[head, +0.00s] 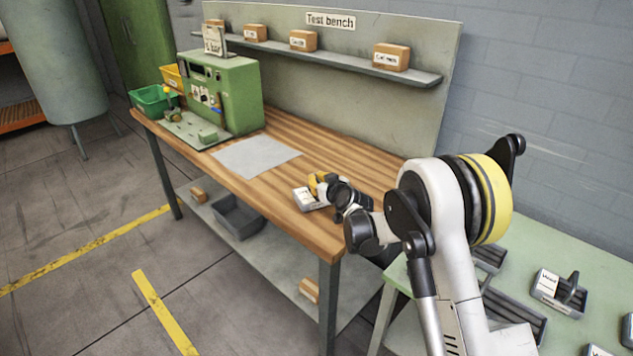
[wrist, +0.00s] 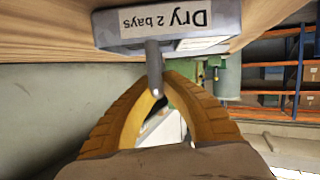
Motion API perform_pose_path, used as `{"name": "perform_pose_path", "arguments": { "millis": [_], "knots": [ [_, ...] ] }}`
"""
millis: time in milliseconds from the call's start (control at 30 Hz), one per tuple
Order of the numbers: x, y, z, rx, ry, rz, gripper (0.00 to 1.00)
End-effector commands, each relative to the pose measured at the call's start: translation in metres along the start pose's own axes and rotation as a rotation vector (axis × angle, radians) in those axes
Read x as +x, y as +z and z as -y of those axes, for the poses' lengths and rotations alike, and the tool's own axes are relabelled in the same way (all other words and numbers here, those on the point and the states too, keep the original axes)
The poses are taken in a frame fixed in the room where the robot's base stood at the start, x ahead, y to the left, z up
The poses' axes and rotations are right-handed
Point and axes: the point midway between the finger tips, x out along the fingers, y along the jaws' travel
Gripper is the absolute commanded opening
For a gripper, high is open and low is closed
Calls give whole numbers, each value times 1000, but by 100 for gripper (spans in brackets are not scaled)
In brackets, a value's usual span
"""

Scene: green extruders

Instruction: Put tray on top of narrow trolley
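A grey tray (head: 308,199) with a white label is at the wooden bench top's front right part in the head view. In the wrist view the tray (wrist: 165,25) appears upside down, and its label reads "Dry 2 bays". Its grey upright handle (wrist: 153,62) comes between the yellow fingertips. My gripper (head: 319,184) is beside the tray, and its fingers (wrist: 162,82) are closed in on the handle. I cannot tell whether the tray rests on the bench or is slightly raised. I cannot make out a narrow trolley in either view.
The wooden bench (head: 345,160) holds a green machine (head: 225,92), a green bin (head: 153,99) and a grey sheet (head: 256,156). A green table (head: 540,246) at right carries other trays, including a handled one (head: 558,291).

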Motion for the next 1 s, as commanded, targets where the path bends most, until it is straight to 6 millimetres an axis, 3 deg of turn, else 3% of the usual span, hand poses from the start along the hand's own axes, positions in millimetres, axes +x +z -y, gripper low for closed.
{"name": "perform_pose_path", "arguments": {
  "millis": [200, 300, 667, 767, 1000],
  "knots": [
    [1, 2, 0, 0, 0, 0, 0],
    [0, 1, 0, 0, 0, 0, 27],
    [-1, -3, 0, 0, 0, 0, 27],
    [-14, -3, -1, 1, 1, 0, 27],
    [-68, -4, -1, 1, 1, -1, 27]
  ]
}}
